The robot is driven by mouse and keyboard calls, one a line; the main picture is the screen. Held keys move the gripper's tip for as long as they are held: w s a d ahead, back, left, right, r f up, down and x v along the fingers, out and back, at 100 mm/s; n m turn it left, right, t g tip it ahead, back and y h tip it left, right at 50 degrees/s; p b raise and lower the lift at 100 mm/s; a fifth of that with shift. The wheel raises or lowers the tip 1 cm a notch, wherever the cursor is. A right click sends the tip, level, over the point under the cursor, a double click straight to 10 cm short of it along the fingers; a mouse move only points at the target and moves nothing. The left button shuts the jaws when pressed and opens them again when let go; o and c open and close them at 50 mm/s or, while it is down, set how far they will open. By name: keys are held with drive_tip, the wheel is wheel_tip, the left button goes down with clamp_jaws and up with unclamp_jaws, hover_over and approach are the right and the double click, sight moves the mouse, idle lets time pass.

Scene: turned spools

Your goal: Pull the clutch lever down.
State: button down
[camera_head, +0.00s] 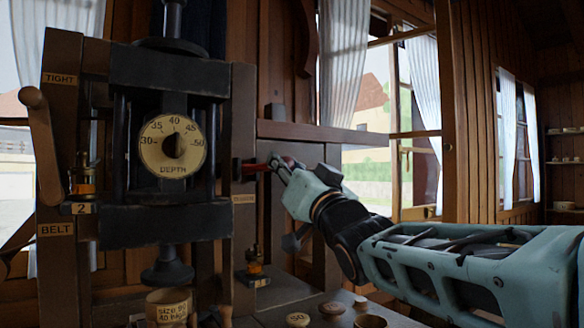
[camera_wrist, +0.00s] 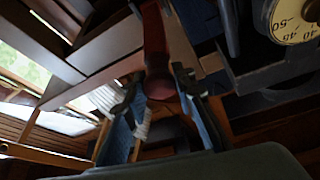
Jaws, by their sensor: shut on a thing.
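The red lever (camera_head: 257,167), which I take to be the clutch lever, sticks out to the right from the machine's right post. In the head view it lies about level, and its outer end is hidden at my gripper. My gripper (camera_head: 279,165) is shut on that end, reaching in from the right. In the wrist view the dark red lever (camera_wrist: 156,40) runs down from the top, and its rounded end sits between the two fingers of my gripper (camera_wrist: 158,84). A small label (camera_head: 243,199) on the post below the lever is too blurred to read.
A depth dial (camera_head: 173,146) sits on the machine's front. A wooden handle (camera_head: 42,140) stands at the left post, between the TIGHT and BELT labels. Small round pieces (camera_head: 298,320) and a lettered cup (camera_head: 168,307) are low in front. Windows lie behind my arm.

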drive_tip(key=shift+w+f, duration=0.15)
drive_tip(key=shift+f, duration=0.35)
drive_tip(key=c, duration=1.9)
unclamp_jaws()
drive_tip(key=o, duration=0.3)
drive_tip(key=shift+r, duration=0.2)
drive_tip(key=v, duration=1.2)
drive_tip(key=shift+d, duration=0.1)
